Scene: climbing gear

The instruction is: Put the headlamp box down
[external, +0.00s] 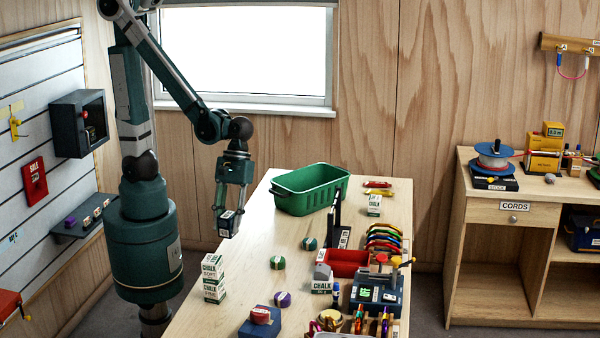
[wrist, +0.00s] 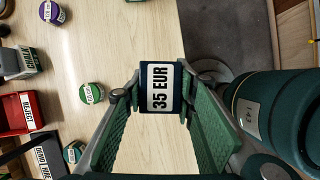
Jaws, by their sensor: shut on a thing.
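The headlamp box (wrist: 158,88) is a small dark blue box with a white "35 EUR" label, in the middle of the wrist view. My gripper (wrist: 158,98) is shut on it, one green finger on each side. In the external view the box (external: 228,225) hangs below my gripper (external: 232,205), beside the near-left edge of the wooden table (external: 262,205). It looks held above table height; the exact gap is hard to tell.
The table has a green bin (external: 312,190), stacked chalk boxes (external: 213,278), a green round item (external: 277,262), a purple one (external: 282,299) and a red tray (external: 345,262). Bare wood lies between the bin and chalk boxes. The floor drops away past the table's edge.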

